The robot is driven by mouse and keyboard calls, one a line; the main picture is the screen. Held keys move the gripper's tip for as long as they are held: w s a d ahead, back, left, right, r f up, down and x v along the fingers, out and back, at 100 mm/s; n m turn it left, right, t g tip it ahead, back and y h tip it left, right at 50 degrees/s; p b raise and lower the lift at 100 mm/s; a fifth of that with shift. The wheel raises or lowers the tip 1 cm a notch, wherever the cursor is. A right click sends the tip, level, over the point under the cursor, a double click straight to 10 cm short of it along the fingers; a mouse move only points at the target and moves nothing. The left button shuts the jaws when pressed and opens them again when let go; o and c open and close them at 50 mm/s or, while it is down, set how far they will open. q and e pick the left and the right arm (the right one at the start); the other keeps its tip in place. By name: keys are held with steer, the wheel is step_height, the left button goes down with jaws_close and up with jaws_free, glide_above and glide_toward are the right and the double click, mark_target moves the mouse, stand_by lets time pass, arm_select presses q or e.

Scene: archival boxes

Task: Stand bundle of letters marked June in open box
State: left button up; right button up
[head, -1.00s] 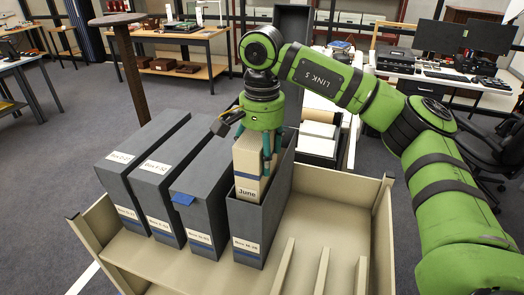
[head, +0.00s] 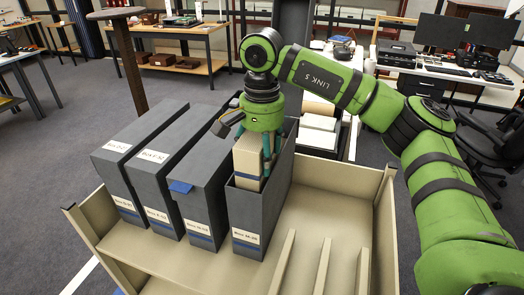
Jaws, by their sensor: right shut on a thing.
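The bundle of letters (head: 246,158) is a cream block, mostly down inside the open grey box (head: 248,220), with its upper part above the front edge. It looks upright. Its June label is hidden behind the box wall now. My right gripper (head: 268,160) points straight down over the box and is shut on the bundle, its teal fingers reaching into the box opening. I cannot tell whether the bundle touches the box floor. My left gripper is out of view.
Several closed grey boxes, including one with a blue tab (head: 181,187), stand in a row left of the open box. They stand on a beige cart shelf (head: 165,264) with raised sides. Upright dividers (head: 322,268) stand at right, with bare shelf between.

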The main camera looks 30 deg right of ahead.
steer(key=o, duration=1.6)
steer(key=shift+f, duration=0.15)
steer(key=shift+r+p, duration=2.35)
steer(key=shift+r, duration=0.75)
